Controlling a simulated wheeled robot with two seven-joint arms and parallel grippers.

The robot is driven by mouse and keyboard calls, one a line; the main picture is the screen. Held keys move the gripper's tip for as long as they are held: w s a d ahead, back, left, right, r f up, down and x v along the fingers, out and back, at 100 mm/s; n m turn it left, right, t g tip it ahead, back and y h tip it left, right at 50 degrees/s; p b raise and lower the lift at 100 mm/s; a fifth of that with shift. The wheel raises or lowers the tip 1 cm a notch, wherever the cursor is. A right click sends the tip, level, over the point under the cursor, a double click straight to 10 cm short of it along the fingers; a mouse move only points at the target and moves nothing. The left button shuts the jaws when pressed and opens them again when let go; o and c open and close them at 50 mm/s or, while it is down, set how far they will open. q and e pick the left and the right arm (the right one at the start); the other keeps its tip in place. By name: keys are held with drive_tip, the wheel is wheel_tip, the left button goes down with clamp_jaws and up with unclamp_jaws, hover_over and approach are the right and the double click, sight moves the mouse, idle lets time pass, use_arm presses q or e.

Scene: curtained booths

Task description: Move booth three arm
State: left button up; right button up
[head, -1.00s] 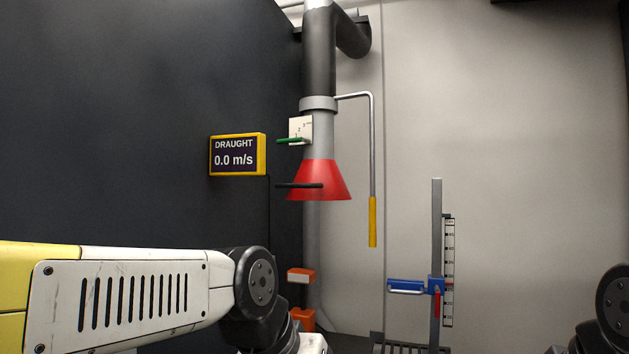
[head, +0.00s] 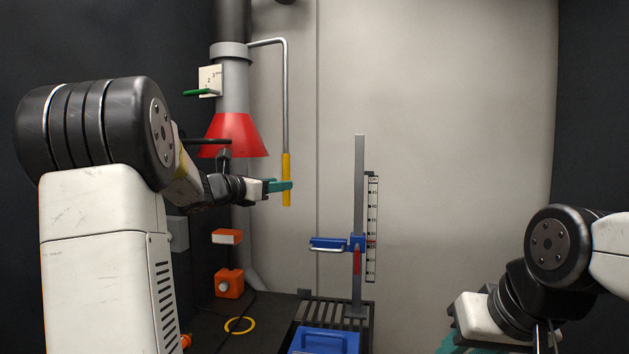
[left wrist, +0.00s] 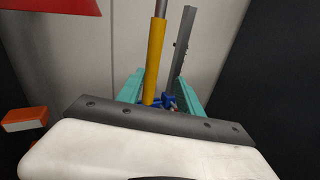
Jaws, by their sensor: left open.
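The extraction arm has a grey pipe (head: 235,75), a red hood (head: 234,138) and a bent metal rod ending in a yellow grip (head: 287,165). My left gripper (head: 280,186) is level with the lower yellow grip, its teal fingers pointing right. In the left wrist view, the yellow grip (left wrist: 155,60) runs down between the two open teal fingers (left wrist: 160,92), closer to the left one. Whether it touches that finger is unclear. My right gripper (head: 465,340) is low at the right, its teal fingers partly cut off.
A white plate with a green lever (head: 197,93) sits on the pipe. A grey post (head: 359,190) carries a blue clamp (head: 328,244) beside a scale (head: 372,230). Below are an orange box (head: 229,284), a yellow ring (head: 240,325) and a blue tray (head: 325,342). The back wall is bare.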

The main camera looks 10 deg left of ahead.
use_arm(q)
drive_tip(key=w+d+n, duration=0.1)
drive_tip(key=w+d, duration=0.1)
drive_tip(key=w, duration=0.6)
drive_tip(key=shift+d+r+t, duration=0.2)
drive_tip(key=shift+d+t, duration=0.1)
drive_tip(key=shift+c, duration=0.2)
clamp_jaws()
idle(1.0)
